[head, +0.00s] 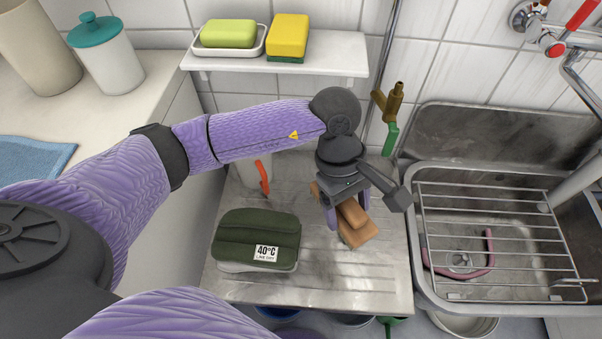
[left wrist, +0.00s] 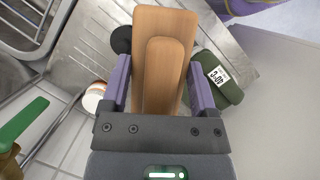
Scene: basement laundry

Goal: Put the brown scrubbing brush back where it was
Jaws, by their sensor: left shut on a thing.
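The brown scrubbing brush (head: 358,234) is a wooden block with a smaller raised block as its grip. My left gripper (head: 348,208) points down over the ribbed metal drainboard (head: 330,283) and is shut on the brush. In the left wrist view the brush (left wrist: 166,35) lies between the two purple fingers of the gripper (left wrist: 160,88). Its bristles are hidden. I cannot tell whether its underside touches the drainboard. My right gripper is not in view.
A green folded cloth bundle (head: 256,238) with a 40°C label lies left of the brush. An orange-handled thing (head: 262,178) stands behind it. A sink with a wire rack (head: 505,240) is at right. A shelf (head: 340,55) holds soap (head: 228,34) and a sponge (head: 288,36).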

